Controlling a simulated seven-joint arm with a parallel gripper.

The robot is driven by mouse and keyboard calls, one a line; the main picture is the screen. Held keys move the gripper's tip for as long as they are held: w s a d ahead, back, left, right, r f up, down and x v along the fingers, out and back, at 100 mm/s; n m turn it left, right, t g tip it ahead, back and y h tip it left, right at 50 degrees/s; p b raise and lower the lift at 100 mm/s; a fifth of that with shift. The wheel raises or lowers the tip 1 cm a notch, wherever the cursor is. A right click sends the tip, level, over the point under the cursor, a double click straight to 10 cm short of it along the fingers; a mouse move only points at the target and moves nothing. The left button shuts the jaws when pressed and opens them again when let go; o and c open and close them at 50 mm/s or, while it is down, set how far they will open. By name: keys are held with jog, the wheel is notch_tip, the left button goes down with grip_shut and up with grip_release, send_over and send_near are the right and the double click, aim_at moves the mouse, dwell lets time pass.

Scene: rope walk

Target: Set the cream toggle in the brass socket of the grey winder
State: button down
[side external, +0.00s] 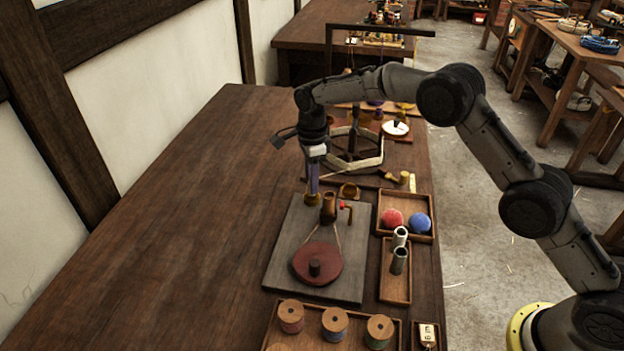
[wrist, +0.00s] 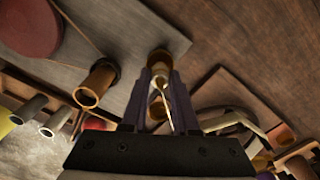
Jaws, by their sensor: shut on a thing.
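The grey winder (side external: 285,225) is a flat board with a dark red disc (side external: 318,264) and black knob, a brown upright tube (side external: 328,207) and a cord. The brass socket (side external: 312,200) is at the board's far edge, right below my fingertips; it shows in the wrist view (wrist: 159,60) just beyond them. My gripper (side external: 313,188) points down and is shut on the cream toggle (wrist: 157,84), of which only a pale sliver shows between the fingers (wrist: 160,88). The toggle's lower end is hidden, so I cannot tell whether it is inside the socket or above it.
A tray (side external: 408,232) with red and blue balls and a tray with metal tubes (side external: 398,260) lie right. Spools (side external: 335,324) stand in front. The table's left is clear.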

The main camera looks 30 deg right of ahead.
jog(key=shift+f, duration=0.1)
jog(key=shift+f, duration=0.8)
jog(key=shift+f, duration=0.1)
dwell(0.3)
jog(key=shift+c, duration=1)
grip_release()
jog(key=shift+r, duration=4)
jog(key=shift+d, duration=0.1)
